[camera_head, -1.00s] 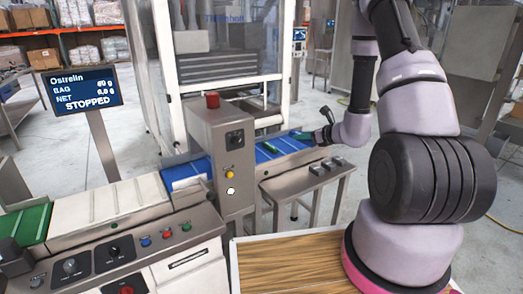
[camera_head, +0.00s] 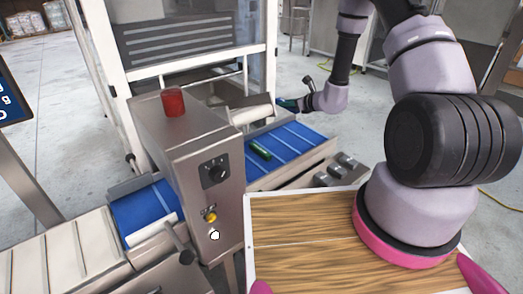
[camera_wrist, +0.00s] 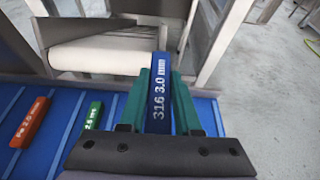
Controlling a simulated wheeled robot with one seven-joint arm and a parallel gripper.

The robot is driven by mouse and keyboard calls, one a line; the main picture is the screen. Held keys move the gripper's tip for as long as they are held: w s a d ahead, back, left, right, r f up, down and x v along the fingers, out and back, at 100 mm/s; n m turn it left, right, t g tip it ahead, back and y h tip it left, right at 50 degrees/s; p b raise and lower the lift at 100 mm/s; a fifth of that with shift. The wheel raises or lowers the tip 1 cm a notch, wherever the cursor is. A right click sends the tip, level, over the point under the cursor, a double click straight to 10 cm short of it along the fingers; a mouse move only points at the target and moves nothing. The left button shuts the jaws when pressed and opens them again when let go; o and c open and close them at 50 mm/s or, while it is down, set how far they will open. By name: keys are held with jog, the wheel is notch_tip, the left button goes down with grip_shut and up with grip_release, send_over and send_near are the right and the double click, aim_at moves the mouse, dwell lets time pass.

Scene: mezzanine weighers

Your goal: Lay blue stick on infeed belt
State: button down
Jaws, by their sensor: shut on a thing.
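The blue stick (camera_wrist: 159,90), marked "316 3.0 mm", stands between the green fingers of my gripper (camera_wrist: 160,98) in the wrist view. My gripper is shut on it. In the head view my gripper (camera_head: 288,104) is small and dark near the far edge of the blue infeed belt (camera_head: 300,142); the blue stick is hard to make out there. The belt also shows below the gripper in the wrist view (camera_wrist: 60,118). I cannot tell how high the stick is above it.
A green stick (camera_wrist: 92,116) and an orange-red stick (camera_wrist: 31,122) lie on the belt, left of my gripper. A pale roller (camera_wrist: 100,56) stands beyond it. A grey housing with a red top (camera_head: 172,102) stands left of the belt.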

aim_at(285, 142)
notch_tip(285, 142, down, 16)
jog(key=shift+r, duration=0.1)
jog(key=shift+s, duration=0.1)
dwell(0.4)
jog(key=c, duration=0.6)
grip_release()
